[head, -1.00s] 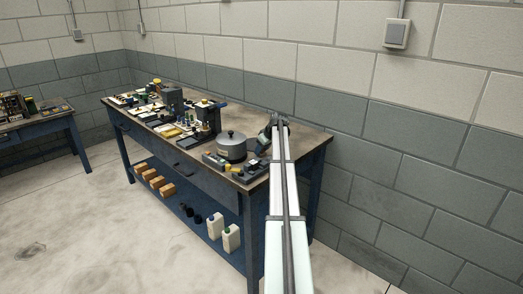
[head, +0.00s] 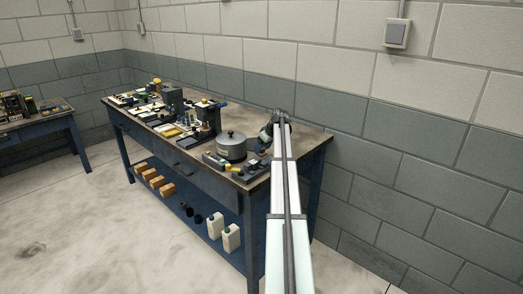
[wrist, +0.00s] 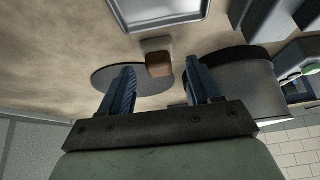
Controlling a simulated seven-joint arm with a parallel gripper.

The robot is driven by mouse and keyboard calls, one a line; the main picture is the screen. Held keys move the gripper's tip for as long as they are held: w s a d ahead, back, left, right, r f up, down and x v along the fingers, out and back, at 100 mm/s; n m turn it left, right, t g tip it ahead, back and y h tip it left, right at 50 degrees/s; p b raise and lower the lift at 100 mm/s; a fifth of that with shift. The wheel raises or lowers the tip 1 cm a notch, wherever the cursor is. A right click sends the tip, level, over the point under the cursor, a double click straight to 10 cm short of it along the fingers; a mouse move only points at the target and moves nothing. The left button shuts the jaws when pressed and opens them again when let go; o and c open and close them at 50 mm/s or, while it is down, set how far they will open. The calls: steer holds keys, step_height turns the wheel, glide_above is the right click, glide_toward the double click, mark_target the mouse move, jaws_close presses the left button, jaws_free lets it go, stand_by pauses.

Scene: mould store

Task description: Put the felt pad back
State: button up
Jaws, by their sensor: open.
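In the wrist view my gripper (wrist: 160,67) is open, its two blue fingers spread above the bench top. A small block (wrist: 158,58), tan on top and dark brown on its side, shows between the fingertips, with no clear contact. It sits at the edge of a flat, round, dark grey disc (wrist: 107,80), partly hidden by the left finger. I cannot tell for certain which of these is the felt pad. In the head view my gripper (head: 268,134) is at the bench's right end, mostly hidden by my arm.
A shallow metal tray (wrist: 158,17) lies just beyond the block. A dark round vessel (wrist: 238,80) stands close to the right finger. In the head view a lidded grey pot (head: 231,147) and a small tool tray (head: 222,166) are near the gripper on the crowded bench (head: 305,141).

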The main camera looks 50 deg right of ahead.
steer(key=v, duration=1)
steer(key=shift+r, duration=0.15)
